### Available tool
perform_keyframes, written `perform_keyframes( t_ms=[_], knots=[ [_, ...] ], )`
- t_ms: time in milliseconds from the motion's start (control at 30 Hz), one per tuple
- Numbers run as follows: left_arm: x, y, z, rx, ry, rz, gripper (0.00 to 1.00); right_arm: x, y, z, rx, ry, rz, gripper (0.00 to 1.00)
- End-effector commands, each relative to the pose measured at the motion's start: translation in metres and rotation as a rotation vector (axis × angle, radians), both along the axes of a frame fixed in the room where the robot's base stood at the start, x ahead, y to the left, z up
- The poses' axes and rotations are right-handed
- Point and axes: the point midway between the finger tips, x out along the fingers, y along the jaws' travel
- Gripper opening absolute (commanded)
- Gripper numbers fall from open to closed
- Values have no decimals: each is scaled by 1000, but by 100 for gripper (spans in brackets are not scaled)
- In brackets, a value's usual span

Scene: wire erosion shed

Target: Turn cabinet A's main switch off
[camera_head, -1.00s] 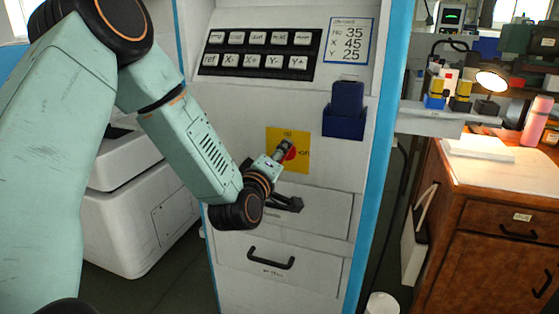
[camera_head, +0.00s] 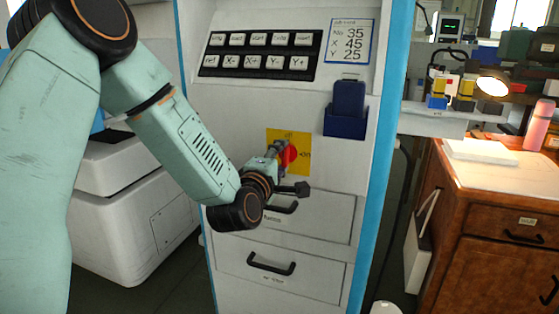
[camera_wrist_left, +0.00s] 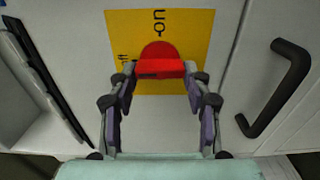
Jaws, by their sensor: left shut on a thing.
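The main switch is a red rotary handle (camera_head: 291,155) on a yellow plate (camera_head: 300,138) on the white cabinet front. In the left wrist view the red handle (camera_wrist_left: 160,68) lies crosswise between the fingertips, with a red round base behind it on the yellow plate (camera_wrist_left: 190,24). Lettering like "on" shows at the top of the plate there and "off" at its left, partly hidden. My left gripper (camera_head: 279,151) is at the switch, shut on the handle from both sides. Which mark the handle points at, I cannot tell. My right gripper is out of view.
Below the switch are drawers with black handles (camera_head: 270,264); one handle (camera_wrist_left: 280,88) is close beside the gripper. A blue holder (camera_head: 345,122) projects right of the switch, below the button panel (camera_head: 258,55). A wooden desk (camera_head: 500,185) stands at the right.

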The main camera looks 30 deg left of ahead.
Motion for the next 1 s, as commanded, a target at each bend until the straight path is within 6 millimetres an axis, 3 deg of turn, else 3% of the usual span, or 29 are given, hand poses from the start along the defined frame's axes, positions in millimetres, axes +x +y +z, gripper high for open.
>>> perform_keyframes(
  t_ms=[300,333,567,1000],
  knots=[
    [2,0,4,2,-11,-2,17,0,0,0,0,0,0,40],
    [2,0,4,2,-11,-2,51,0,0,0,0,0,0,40],
    [1,0,3,2,-7,-1,70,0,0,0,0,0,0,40],
    [-8,-1,1,-2,-1,0,72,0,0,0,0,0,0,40]
  ],
)
